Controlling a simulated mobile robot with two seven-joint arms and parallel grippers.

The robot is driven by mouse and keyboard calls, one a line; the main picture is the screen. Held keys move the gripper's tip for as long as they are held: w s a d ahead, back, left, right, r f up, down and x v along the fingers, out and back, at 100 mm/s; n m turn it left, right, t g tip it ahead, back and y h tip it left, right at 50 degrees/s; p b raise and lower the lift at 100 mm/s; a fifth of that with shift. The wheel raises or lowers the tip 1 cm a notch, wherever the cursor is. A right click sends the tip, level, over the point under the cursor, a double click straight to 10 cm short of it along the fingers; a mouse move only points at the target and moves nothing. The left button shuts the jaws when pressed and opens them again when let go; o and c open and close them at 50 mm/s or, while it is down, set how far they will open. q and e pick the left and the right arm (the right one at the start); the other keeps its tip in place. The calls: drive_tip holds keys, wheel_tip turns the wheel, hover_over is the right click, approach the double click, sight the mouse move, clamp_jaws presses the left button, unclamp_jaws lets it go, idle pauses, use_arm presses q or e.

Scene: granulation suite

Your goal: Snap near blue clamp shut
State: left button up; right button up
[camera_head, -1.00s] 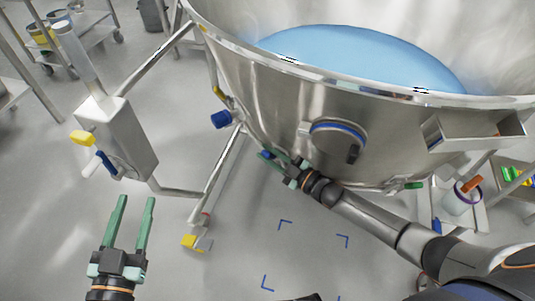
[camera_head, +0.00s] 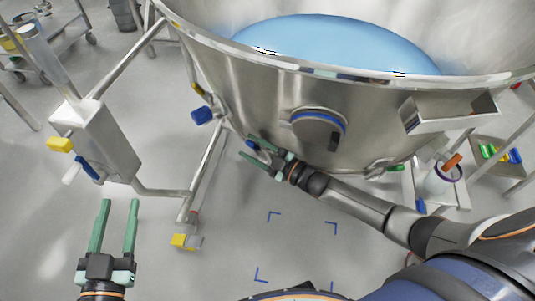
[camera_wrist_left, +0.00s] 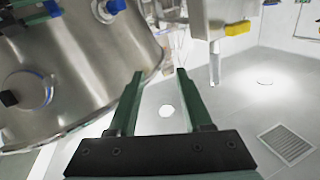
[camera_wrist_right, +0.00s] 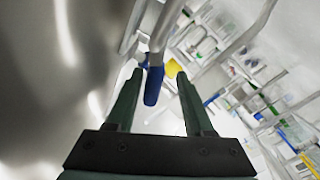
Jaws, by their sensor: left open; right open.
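A blue-ended lever (camera_wrist_right: 153,86), which seems to be the near blue clamp's handle, hangs between the fingers of my right gripper (camera_wrist_right: 155,80) in the right wrist view. In the head view a small blue end (camera_head: 250,143) shows at the fingertips of my right gripper (camera_head: 248,149), close to the lower wall of the steel vessel (camera_head: 255,95). The right fingers are open; contact with the lever cannot be told. The rest of the clamp is hidden. My left gripper (camera_head: 119,204) is open and empty over the floor at lower left.
A blue knob (camera_head: 203,115) sits on the vessel's left side. A steel box (camera_head: 100,135) on the frame carries a yellow knob (camera_head: 60,144) and a blue handle (camera_head: 88,170). A round port (camera_head: 318,125) is right of my right gripper.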

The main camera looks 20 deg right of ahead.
drive_tip(key=p+v, duration=0.1)
drive_tip(key=v, duration=0.3)
drive_tip(key=shift+s, duration=0.1)
use_arm(q)
drive_tip(key=s+f+n+g+y, duration=0.1)
drive_tip(key=s+f+g, duration=0.1)
drive_tip(key=f, duration=0.5)
drive_tip(key=s+f+n+g+y+p, duration=0.1)
drive_tip(key=s+f+g, duration=0.1)
drive_tip(key=f+g, duration=0.2)
drive_tip(key=shift+s+f, duration=0.4)
drive_tip(key=shift+f, duration=1.15)
use_arm(e)
approach(256, 150)
drive_tip(key=shift+s+d+f, duration=0.1)
drive_tip(key=shift+s+d, duration=0.2)
drive_tip(key=shift+s, duration=0.05)
